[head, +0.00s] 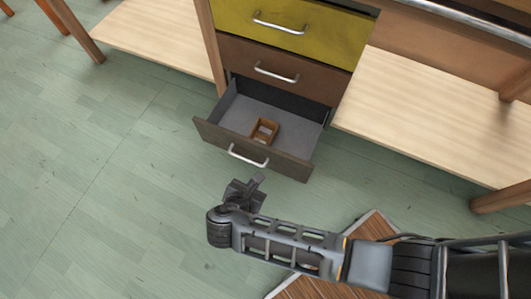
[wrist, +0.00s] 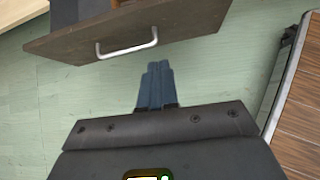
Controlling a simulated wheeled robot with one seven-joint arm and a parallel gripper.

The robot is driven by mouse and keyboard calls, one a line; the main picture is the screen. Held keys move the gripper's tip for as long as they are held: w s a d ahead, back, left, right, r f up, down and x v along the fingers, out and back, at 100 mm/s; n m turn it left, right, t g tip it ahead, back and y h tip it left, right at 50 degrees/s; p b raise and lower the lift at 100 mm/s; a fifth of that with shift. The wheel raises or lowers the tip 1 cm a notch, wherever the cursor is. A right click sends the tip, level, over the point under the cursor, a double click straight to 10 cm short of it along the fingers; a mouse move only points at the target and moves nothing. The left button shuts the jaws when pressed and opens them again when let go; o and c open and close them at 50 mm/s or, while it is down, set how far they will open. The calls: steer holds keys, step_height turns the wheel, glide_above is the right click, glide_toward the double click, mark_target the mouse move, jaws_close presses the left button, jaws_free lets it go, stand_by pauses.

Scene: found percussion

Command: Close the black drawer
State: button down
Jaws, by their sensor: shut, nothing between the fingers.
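The lowest drawer (head: 270,161) of the cabinet is pulled open, with a dark brown-black front, a grey inside and a silver bar handle (head: 248,156). A small brown wooden box-like object (head: 264,131) sits inside it. In the wrist view the drawer front (wrist: 185,28) and its handle (wrist: 127,47) are ahead of the fingers. My gripper (head: 258,180) is shut and empty, just in front of the drawer front and below the handle in the picture. Its closed fingers (wrist: 157,85) point toward the handle, with a gap between them.
Above are a shut brown drawer (head: 285,70) and a shut yellow drawer (head: 300,25). Light wooden shelves stand at left (head: 165,35) and right (head: 430,110). A brown slatted mat or board (head: 372,228) lies near my arm. The green floor (head: 90,190) at left is clear.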

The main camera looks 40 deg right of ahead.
steer(key=w+r, duration=0.1)
steer(key=b, duration=0.4)
glide_toward(269, 151)
steer(key=shift+n+h, duration=0.3)
steer(key=shift+h, duration=0.1)
steer(key=f, duration=0.2)
steer(key=w+d+f, duration=0.1)
steer(key=d+f, duration=0.1)
steer(key=f, duration=0.1)
steer(key=shift+w+d+f, duration=0.15)
steer(key=shift+w+f, duration=0.2)
steer(key=shift+w+d, duration=0.25)
steer(key=shift+d, duration=0.2)
steer(key=shift+w+d+r, duration=0.1)
steer(key=shift+w+d, duration=0.2)
steer(key=shift+d, duration=0.2)
steer(key=w+d+b, duration=0.1)
steer(key=w+d, duration=0.5)
steer(key=d, duration=0.4)
steer(key=w+d, duration=0.5)
steer(key=d, duration=0.5)
steer(key=shift+w+d+b, duration=0.15)
steer(key=shift+w+b, duration=0.2)
steer(key=shift+w, duration=0.05)
